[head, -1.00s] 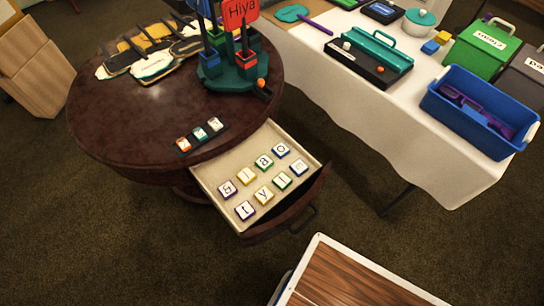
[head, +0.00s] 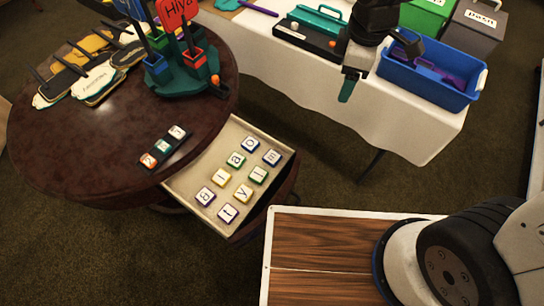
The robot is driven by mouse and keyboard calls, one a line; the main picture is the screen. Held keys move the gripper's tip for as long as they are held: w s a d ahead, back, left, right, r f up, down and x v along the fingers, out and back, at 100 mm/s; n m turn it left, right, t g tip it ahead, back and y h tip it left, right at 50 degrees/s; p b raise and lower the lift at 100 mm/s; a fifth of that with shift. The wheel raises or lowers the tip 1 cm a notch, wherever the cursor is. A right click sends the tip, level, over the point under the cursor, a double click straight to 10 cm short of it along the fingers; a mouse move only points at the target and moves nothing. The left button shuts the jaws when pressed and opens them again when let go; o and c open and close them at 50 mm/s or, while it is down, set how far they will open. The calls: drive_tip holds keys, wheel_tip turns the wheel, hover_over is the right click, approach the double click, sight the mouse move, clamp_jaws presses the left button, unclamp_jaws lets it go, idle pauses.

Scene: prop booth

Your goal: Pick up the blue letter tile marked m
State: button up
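The open drawer (head: 183,183) of the round table holds two rows of letter tiles. A blue-edged tile (head: 272,157) at the right end of the near row seems to bear the m, turned sideways; the letter is small. A blue o tile (head: 250,144) lies beside it in the far row. The tiles lie flat and apart. My gripper (head: 348,90) shows at upper right, in front of the white-clothed table, up and to the right of the drawer. Its fingers are seen nearly edge-on, so its opening is unclear. No tile shows at it.
The round table (head: 90,150) carries a sign stand (head: 185,80), paddles and a small rack (head: 164,148) with several tiles. The white-clothed table (head: 290,60) holds a blue bin (head: 430,85) and a black-and-teal case (head: 312,38). A wood-topped surface (head: 320,240) is at the front.

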drive_tip(key=w+a+f+n, duration=0.1)
drive_tip(key=a+f+n, duration=0.45)
drive_tip(key=f, duration=0.25)
drive_tip(key=n, duration=0.9)
hover_over(272, 157)
drive_tip(key=shift+g, duration=0.3)
drive_tip(key=f, duration=1.7)
drive_tip(key=shift+w, duration=0.2)
drive_tip(key=shift+m, duration=0.25)
wheel_tip(272, 157, down, 7)
drive_tip(key=shift+s+f, duration=0.1)
drive_tip(key=shift+f, duration=0.05)
drive_tip(key=c, duration=1.1)
